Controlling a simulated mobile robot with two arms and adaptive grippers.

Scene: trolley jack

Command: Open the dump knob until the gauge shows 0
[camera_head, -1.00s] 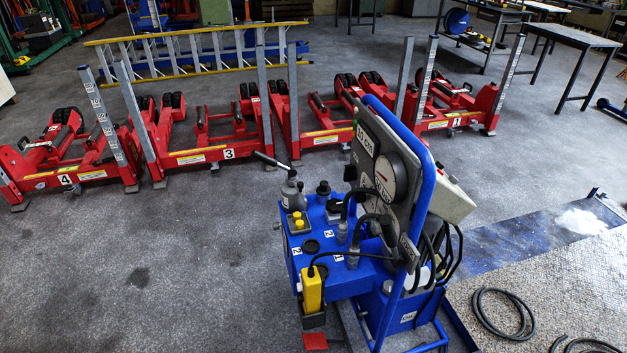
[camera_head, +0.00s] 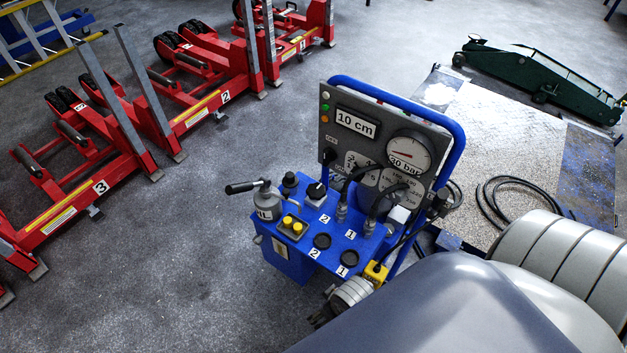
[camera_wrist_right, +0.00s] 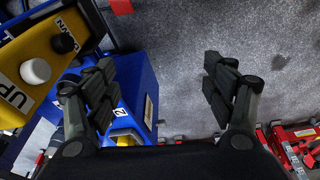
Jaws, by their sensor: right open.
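A blue pump cart (camera_head: 290,250) stands at the middle in the head view. Its grey panel holds a round gauge (camera_head: 408,153) marked 30 bar, with a red needle pointing left, and a 10 cm display (camera_head: 356,123). A black knob (camera_head: 316,191) on a white plate and another black knob (camera_head: 289,181) sit on the cart top; I cannot tell which is the dump knob. My right gripper (camera_head: 322,311) is low at the cart's front, partly hidden by my arm. In the right wrist view it (camera_wrist_right: 160,88) is open and empty, fingers apart over floor and cart edge.
A yellow UP/DOWN control box (camera_wrist_right: 38,72) is close left in the wrist view. The cart top has a grey hand pump (camera_head: 266,203), yellow buttons (camera_head: 292,226) and hoses. Red lifting units (camera_head: 190,118) stand left; a green trolley jack (camera_head: 540,80) lies back right.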

